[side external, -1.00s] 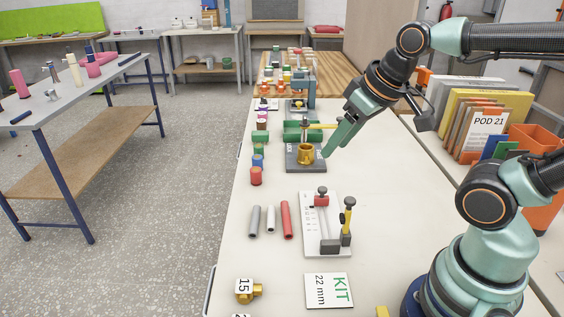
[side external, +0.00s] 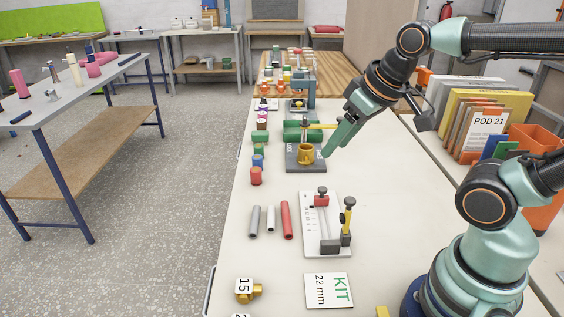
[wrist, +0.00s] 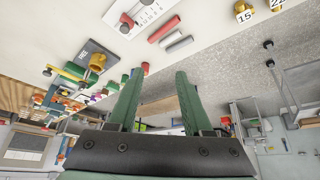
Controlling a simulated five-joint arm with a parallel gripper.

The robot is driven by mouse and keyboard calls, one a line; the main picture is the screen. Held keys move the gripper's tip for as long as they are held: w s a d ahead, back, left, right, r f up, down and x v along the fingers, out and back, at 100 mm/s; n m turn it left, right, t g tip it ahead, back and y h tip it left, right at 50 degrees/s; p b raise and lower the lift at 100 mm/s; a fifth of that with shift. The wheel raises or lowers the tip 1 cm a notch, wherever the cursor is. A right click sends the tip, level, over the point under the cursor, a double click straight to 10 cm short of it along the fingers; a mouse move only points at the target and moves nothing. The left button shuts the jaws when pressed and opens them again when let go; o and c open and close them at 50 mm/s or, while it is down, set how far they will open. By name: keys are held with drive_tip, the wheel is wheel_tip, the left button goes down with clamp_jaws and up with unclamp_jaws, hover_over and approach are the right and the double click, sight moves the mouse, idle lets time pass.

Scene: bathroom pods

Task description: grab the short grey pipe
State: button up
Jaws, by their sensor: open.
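The short grey pipe (side external: 254,221) lies on the white bench near its left edge, beside a white pipe (side external: 270,219) and a longer red pipe (side external: 286,219). In the wrist view the grey pipe (wrist: 180,45) is the one closest to the bench edge, beyond the fingertips. My gripper (side external: 326,152) is above the bench, farther back and to the right of the pipes, beside a brass cup (side external: 305,154) on a dark block. In the wrist view my gripper (wrist: 159,71) has its two green fingers apart, with nothing held between them.
A measuring jig with clamps (side external: 322,228) stands right of the pipes. A KIT card (side external: 329,290) and a brass fitting marked 15 (side external: 244,290) are in front. Red and blue cylinders (side external: 256,176) stand behind. Bare bench lies around the pipes.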

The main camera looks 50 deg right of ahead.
drive_tip(key=shift+c, duration=0.3)
drive_tip(key=shift+c, duration=0.4)
drive_tip(key=m+g, duration=0.6)
drive_tip(key=m, duration=0.4)
hover_over(255, 218)
drive_tip(key=f, duration=1.9)
drive_tip(key=shift+w+f, duration=0.2)
drive_tip(key=shift+f, duration=0.1)
drive_tip(key=shift+s+f, duration=0.15)
drive_tip(key=shift+f, duration=1.2)
drive_tip(key=shift+s+f, duration=0.1)
drive_tip(key=shift+f, duration=1.2)
clamp_jaws()
